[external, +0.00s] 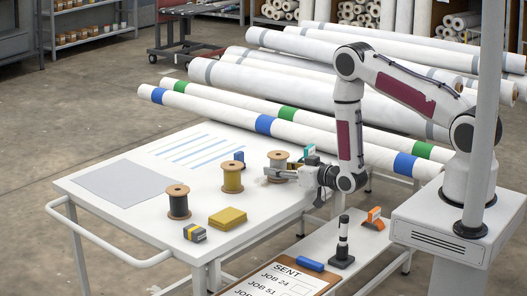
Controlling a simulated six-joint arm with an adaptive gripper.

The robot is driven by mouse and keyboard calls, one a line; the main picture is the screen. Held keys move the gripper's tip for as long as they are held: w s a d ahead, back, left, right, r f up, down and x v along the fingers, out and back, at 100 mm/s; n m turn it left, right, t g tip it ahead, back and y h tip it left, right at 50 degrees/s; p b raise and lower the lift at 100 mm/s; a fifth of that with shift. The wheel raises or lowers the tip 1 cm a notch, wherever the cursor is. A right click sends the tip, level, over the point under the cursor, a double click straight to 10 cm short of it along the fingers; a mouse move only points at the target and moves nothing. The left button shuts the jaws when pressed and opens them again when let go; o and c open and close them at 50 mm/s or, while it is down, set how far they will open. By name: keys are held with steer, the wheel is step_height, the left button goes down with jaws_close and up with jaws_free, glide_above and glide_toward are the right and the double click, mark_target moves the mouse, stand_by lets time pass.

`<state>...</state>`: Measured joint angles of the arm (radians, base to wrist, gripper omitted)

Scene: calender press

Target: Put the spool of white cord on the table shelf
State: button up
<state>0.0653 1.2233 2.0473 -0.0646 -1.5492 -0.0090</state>
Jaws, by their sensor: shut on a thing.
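The spool of white cord (278,155) stands at the right side of the white table (130,222), its wooden top flange showing. My gripper (280,173) reaches in from the right and is shut on this spool, its fingers covering part of the cord. I cannot tell whether the spool touches the tabletop. A lower white shelf (377,253) runs along the table's near right side, in front of my base.
A yellow-cord spool (233,178) and a dark-cord spool (178,203) stand to the left. Yellow cloths (227,218) lie in front. The shelf holds a clipboard (272,281), a blue item (311,264), a black-and-white stamp (342,245) and an orange tool (374,219). Long rolls lie behind.

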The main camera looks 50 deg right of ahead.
mark_target(280, 154)
steer(key=shift+r, duration=4.75)
steer(key=shift+s+d+f, duration=0.15)
steer(key=shift+s+f, duration=0.05)
steer(key=shift+f, duration=0.15)
steer(key=s+f+y, duration=0.1)
steer(key=s, duration=0.1)
steer(key=s+f+n+y, duration=0.1)
steer(key=s+f, duration=0.1)
steer(key=s+d+f+n+y, duration=0.1)
steer(key=s+f, duration=0.1)
steer(key=shift+d+f, duration=0.1)
steer(key=shift+f, duration=0.1)
steer(key=s+a+f+n+g+y, duration=0.2)
steer(key=s+n+y, duration=0.25)
steer(key=s, duration=0.85)
steer(key=s+a+f+y, duration=0.1)
steer(key=s+a+f, duration=0.4)
steer(key=a+f, duration=0.1)
steer(key=shift+s+f, duration=0.2)
steer(key=shift+f, duration=0.05)
